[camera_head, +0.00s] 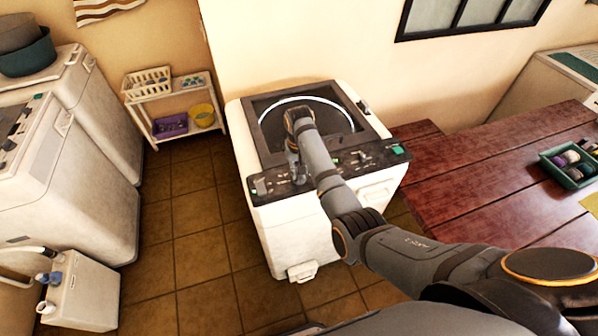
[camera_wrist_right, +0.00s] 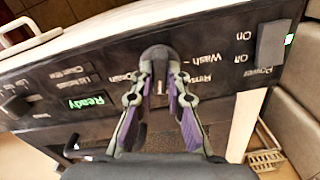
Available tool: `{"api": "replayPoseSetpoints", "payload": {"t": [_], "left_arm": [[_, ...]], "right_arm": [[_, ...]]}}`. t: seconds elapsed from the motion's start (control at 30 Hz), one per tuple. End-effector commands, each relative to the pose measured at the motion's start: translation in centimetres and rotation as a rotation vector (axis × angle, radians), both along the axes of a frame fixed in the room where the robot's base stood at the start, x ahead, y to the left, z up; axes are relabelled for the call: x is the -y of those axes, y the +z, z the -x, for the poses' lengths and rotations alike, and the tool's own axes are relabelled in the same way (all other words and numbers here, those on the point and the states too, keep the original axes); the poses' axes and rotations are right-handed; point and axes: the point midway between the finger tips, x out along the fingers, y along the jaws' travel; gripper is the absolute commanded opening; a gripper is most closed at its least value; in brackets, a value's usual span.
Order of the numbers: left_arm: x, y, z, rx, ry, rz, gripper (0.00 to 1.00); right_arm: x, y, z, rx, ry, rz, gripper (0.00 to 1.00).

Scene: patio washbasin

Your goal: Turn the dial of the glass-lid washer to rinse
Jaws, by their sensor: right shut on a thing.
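My right gripper (camera_head: 297,175) reaches down to the panel. In the right wrist view my right gripper (camera_wrist_right: 158,75) is shut on the dark dial (camera_wrist_right: 156,53), its purple-padded fingers on both sides. Labels "Wash" and what looks like "Rinse" are to the right of the dial, another label to its left. The dial's pointer is hidden or too unclear to read. My left gripper is out of view.
A green "Ready" display (camera_wrist_right: 87,102), another knob (camera_wrist_right: 18,105) and a power switch (camera_wrist_right: 273,42) sit on the same panel. Other white washers (camera_head: 60,190) stand left, a shelf cart (camera_head: 172,105) behind. A red wooden table (camera_head: 480,190) is close on the right.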

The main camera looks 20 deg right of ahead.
Motion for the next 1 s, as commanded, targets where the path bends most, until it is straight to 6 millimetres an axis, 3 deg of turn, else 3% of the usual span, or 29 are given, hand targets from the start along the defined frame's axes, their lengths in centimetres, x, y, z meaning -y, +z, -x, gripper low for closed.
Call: {"api": "replayPoseSetpoints", "payload": {"t": [0.6, 1.0], "left_arm": [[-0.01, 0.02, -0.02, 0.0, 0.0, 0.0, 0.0], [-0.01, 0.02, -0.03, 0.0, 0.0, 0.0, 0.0]], "right_arm": [[-0.01, 0.11, -0.05, 0.002, 0.579, 0.0, 0.0], [0.02, 0.12, -0.08, 0.002, 0.858, 0.001, 0.0]]}}
